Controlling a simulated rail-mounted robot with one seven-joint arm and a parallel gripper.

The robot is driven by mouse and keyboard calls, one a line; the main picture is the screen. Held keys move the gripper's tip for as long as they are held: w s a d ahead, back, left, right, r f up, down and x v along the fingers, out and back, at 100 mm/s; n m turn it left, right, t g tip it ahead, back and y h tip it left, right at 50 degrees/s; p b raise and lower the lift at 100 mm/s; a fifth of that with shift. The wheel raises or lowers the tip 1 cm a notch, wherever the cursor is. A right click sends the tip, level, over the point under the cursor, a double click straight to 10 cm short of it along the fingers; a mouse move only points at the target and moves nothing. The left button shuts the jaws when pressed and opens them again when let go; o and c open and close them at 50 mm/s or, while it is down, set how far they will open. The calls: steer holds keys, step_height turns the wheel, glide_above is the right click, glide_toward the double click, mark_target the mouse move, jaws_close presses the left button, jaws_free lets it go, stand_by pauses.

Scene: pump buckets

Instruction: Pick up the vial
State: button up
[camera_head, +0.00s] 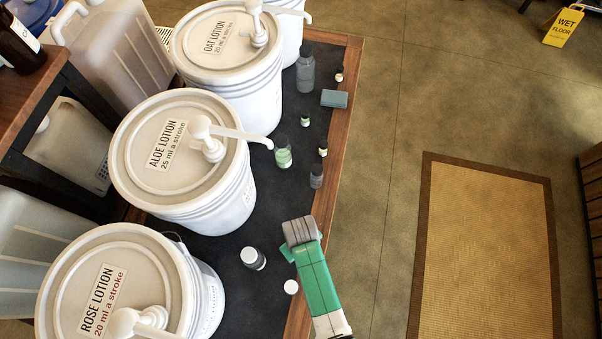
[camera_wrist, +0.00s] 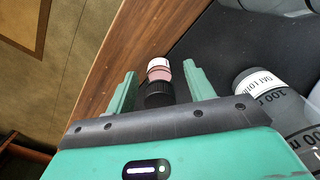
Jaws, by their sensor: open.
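The vial (camera_wrist: 158,72) shows in the wrist view as a small pink body with a white band and a black ribbed part nearest me. It lies in the gap between the two green fingers of my gripper (camera_wrist: 160,78), with space on both sides. My gripper is open and holds nothing. In the head view my gripper (camera_head: 300,232) is over the table's right edge, its fingers largely hidden. Several small vials stand on the table there, one near the grey block (camera_head: 339,75) and one by the wooden edge (camera_head: 323,150). I cannot tell which is the pink one.
In the wrist view, a grey labelled bottle (camera_wrist: 270,105) stands right of the gripper. The wooden table edge (camera_wrist: 130,50) runs along its left. A mat (camera_head: 485,260) lies on the floor.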

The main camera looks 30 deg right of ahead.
steer(key=c, duration=1)
steer(key=shift+r, duration=0.15)
steer(key=shift+c, duration=0.2)
